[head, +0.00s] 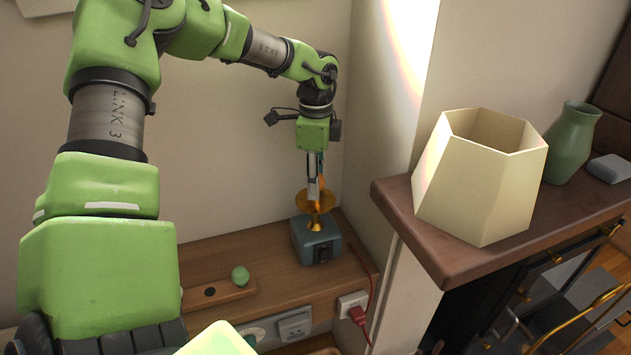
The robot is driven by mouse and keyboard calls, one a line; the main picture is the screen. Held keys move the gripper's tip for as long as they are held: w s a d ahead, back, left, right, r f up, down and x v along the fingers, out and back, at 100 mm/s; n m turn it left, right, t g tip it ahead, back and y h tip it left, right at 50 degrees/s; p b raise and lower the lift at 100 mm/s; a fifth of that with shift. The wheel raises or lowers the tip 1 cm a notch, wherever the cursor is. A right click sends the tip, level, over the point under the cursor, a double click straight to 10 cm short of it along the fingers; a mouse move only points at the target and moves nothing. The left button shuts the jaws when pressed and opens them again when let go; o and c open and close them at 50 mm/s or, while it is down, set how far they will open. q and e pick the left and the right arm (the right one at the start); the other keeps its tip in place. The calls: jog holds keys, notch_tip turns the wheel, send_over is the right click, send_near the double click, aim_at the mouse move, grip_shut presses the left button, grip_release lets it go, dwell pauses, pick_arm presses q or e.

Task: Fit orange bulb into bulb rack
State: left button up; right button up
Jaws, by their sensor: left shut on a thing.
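My left gripper (315,190) points straight down over a brass lamp (316,225) with a blue-grey base on the wooden shelf. It is shut on the orange bulb (321,181), of which only a small orange patch shows between and behind the fingers. The bulb is at or just above the lamp's brass dish; I cannot tell whether it touches the lamp. The bulb rack (228,291) is a low wooden strip on the shelf, left of the lamp. It has an empty dark hole and a green bulb (240,276) at its right end. My right gripper is not in view.
A wall socket (352,303) with a red plug and cord is at the shelf's front right. A cream lampshade (480,175) and a green vase (572,142) stand on the dark mantel (455,262) at right. The shelf between rack and lamp is clear.

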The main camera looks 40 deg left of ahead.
pick_arm(q)
jog(key=shift+r, duration=0.1)
jog(key=shift+r, duration=0.55)
jog(key=shift+r+p, duration=1)
jog(key=shift+r, duration=0.95)
